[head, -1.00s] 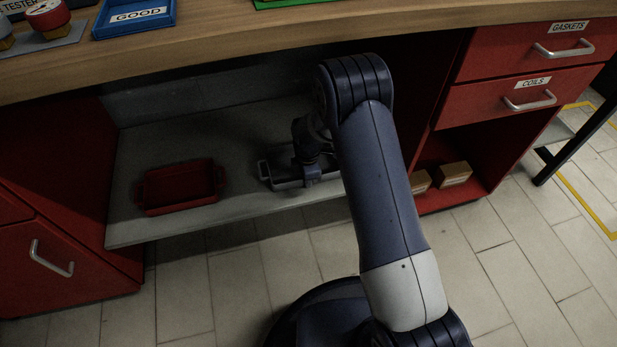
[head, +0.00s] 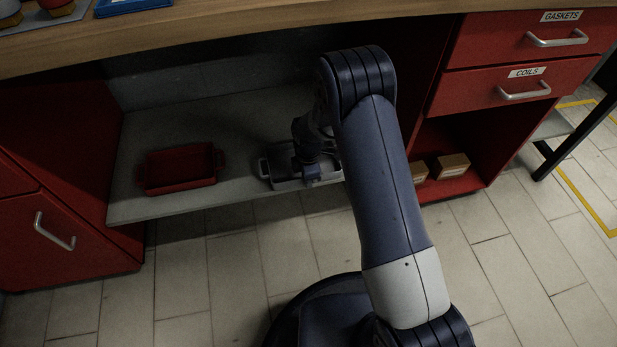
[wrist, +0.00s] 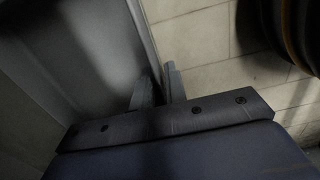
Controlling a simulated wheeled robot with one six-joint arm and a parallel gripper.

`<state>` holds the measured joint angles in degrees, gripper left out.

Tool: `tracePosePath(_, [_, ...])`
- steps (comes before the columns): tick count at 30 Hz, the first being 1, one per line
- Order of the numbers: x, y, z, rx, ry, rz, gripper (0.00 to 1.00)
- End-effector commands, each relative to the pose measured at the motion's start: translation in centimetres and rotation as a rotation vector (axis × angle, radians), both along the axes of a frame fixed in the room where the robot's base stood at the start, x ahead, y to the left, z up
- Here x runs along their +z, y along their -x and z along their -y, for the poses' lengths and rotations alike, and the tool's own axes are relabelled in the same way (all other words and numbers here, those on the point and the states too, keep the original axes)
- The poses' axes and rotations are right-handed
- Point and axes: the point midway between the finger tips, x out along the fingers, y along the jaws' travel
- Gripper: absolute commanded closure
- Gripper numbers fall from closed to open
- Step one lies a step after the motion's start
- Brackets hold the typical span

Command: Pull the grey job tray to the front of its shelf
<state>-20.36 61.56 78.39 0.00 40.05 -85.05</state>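The grey job tray (head: 287,184) sits on the low shelf (head: 235,194) under the bench, with its near side about at the shelf's front edge. Its left handle shows; my arm covers its right part. My gripper (head: 314,182) is at the tray's near side. In the wrist view its two fingers (wrist: 157,90) are close together, with a thin grey edge between them; the grip itself is dark and partly hidden. It appears shut on the tray's near side.
A red tray (head: 180,168) stands on the shelf to the left, apart from the grey one. Red cabinets with drawers (head: 520,85) flank the shelf. The wooden worktop (head: 250,35) hangs above. Small boxes (head: 453,166) lie low on the right. The tiled floor in front is clear.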

Motion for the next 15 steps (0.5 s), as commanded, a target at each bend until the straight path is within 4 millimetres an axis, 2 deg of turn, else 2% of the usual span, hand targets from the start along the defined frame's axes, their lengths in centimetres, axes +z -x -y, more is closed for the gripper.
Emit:
tracePosePath(6, [0.00, -0.01, 0.01, 0.000, 0.000, 0.000, 0.71])
tracePosePath(12, [0.08, -0.02, 0.00, 0.000, 0.000, 0.000, 0.71])
tracePosePath(15, [0.79, -0.04, 0.00, 0.000, 0.000, 0.001, 0.71])
